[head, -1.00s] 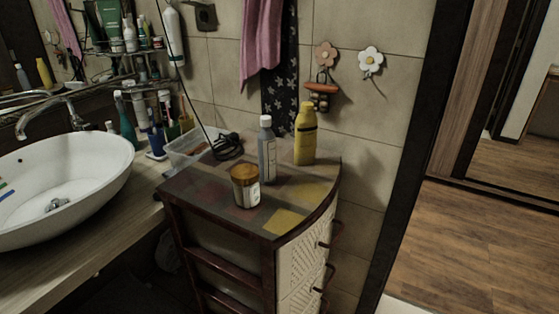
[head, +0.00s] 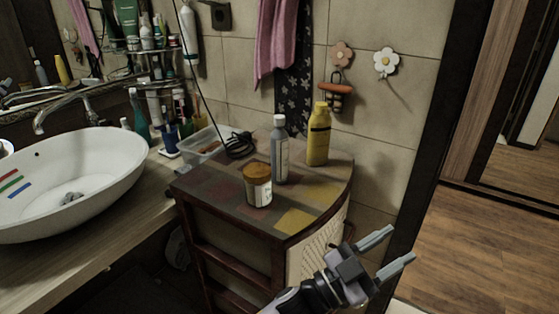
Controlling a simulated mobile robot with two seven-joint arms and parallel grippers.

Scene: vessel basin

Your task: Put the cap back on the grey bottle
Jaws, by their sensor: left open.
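The grey bottle (head: 281,158) stands upright on top of a small cabinet (head: 220,205). Its top end is a paler grey; at this size I cannot tell whether that is a cap or a bare neck. I cannot make out a separate loose cap. My left gripper (head: 401,244) is open and empty, with its two fingers apart and pointing right. It shows in front of the cabinet's right side, lower right of the bottle and well apart from it in the picture. My right gripper is not in view.
A yellow bottle (head: 318,140) stands close to the right of the grey one. A jar with an orange-brown lid (head: 257,187) stands in front. A clear tray (head: 200,147) and a dark cable (head: 239,146) lie behind left. A white basin (head: 75,185) is at left.

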